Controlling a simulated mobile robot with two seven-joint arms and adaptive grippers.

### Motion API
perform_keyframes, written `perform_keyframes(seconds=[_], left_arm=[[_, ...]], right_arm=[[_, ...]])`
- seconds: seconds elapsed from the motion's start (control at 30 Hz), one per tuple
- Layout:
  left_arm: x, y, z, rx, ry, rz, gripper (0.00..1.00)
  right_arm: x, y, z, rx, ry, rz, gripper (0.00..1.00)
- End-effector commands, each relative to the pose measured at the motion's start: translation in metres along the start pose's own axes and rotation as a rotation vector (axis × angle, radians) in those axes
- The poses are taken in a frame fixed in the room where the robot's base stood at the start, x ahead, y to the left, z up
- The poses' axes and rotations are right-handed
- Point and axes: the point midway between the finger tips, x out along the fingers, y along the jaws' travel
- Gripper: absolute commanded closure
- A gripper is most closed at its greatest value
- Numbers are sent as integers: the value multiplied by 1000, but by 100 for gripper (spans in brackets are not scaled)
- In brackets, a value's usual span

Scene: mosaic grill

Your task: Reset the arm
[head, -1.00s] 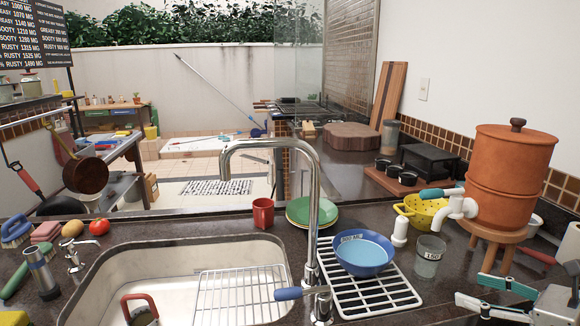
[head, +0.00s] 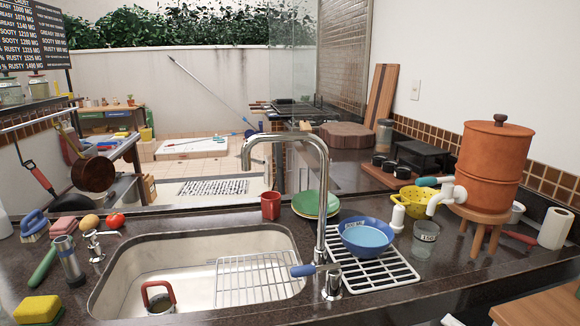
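My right gripper (head: 451,320) shows only as a small pale tip at the bottom edge, right of centre. The rest of it is cut off by the picture edge, so its opening and anything in it are hidden. The tip is below the counter's front edge and apart from the dishes. My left gripper is not in view.
The sink (head: 140,262) holds a wire rack (head: 255,278) and a red-handled item (head: 158,297). A blue bowl (head: 367,238) sits on a white drying rack (head: 390,275). A glass (head: 424,240) and a clay dispenser (head: 492,165) stand at right.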

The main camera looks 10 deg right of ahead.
Motion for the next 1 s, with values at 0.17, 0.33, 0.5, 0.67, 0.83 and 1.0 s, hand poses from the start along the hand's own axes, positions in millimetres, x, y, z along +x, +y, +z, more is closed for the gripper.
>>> perform_keyframes(seconds=[0.17, 0.33, 0.5, 0.67, 0.83, 1.0], left_arm=[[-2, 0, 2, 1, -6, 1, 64], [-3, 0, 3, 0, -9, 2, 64], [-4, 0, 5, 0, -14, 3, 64], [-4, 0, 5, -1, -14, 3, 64], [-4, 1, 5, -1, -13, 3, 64], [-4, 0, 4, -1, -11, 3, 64]], right_arm=[[-8, -66, -60, 616, -161, -85, 41], [-14, -121, -154, 1181, -285, -220, 41], [-18, -141, -250, 1584, -349, -358, 41], [-19, -141, -302, 1777, -368, -439, 41], [-19, -140, -318, 1832, -372, -464, 41], [-19, -140, -317, 1830, -371, -464, 41]])
